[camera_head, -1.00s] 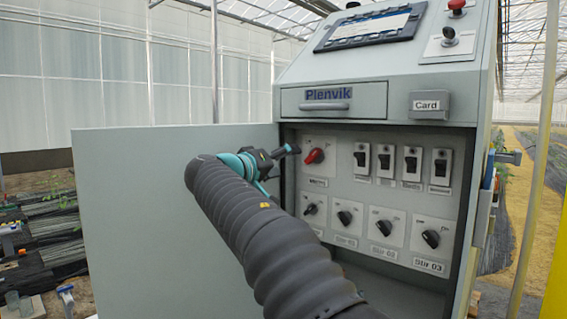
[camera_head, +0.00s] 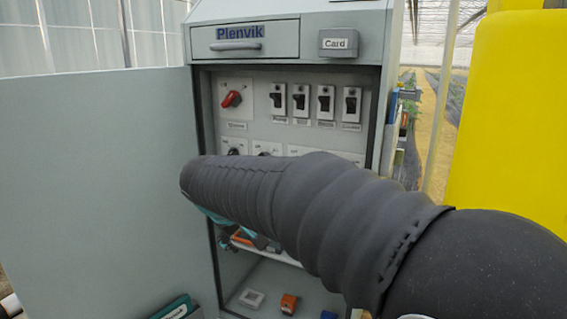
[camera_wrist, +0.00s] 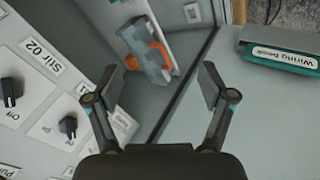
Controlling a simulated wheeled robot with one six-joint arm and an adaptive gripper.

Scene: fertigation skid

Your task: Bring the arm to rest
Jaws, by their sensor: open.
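My arm, in a dark ribbed sleeve, stretches across the head view in front of the open Plenvik cabinet (camera_head: 385,75). My gripper is mostly hidden behind the sleeve there; a bit of teal shows below it. In the wrist view my gripper (camera_wrist: 157,88) is open, with nothing between its fingers. It points down past the knob panel (camera_wrist: 40,95), which lies to its left. A grey and orange device (camera_wrist: 148,48) lies beyond the fingertips, apart from them.
The cabinet door (camera_head: 95,170) stands open at left. A red knob (camera_head: 232,99) and several rocker switches (camera_head: 325,102) show above my arm. Small items, one orange (camera_head: 289,304), sit low in the cabinet. A teal Wiring book (camera_wrist: 280,55) is at right in the wrist view.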

